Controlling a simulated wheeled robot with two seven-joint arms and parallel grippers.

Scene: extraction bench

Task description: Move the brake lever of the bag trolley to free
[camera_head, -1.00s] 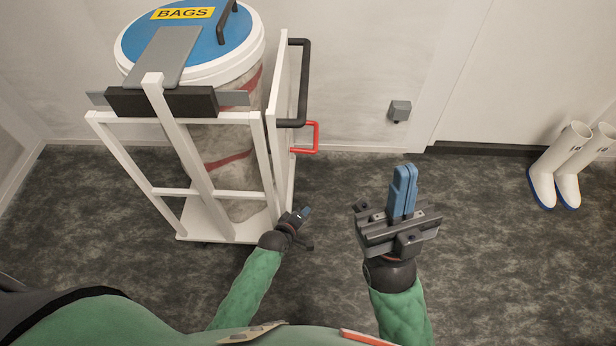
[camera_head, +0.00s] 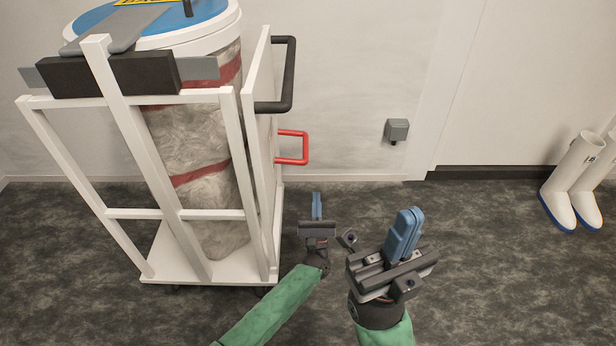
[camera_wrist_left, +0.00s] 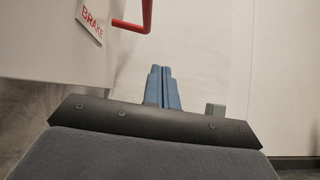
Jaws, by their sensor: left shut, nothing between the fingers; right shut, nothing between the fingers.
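The white-framed bag trolley (camera_head: 180,215) stands at the left in the head view, holding a tall bag (camera_head: 200,185) under a blue and white lid. Its red brake lever (camera_head: 304,147) sticks out from the right side, below the black handle. The lever also shows at the top of the left wrist view (camera_wrist_left: 146,18), beside a label reading BRAKE (camera_wrist_left: 92,18). My left gripper (camera_head: 317,196) is shut and empty, below and slightly right of the lever, apart from it. It shows in the left wrist view too (camera_wrist_left: 162,70). My right gripper (camera_head: 408,215) is shut and empty, further right.
The black push handle (camera_head: 290,75) juts out above the lever. A grey box (camera_head: 397,130) is on the wall behind. White boots (camera_head: 577,180) stand at the far right. The dark floor between the trolley and the boots is clear apart from my arms.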

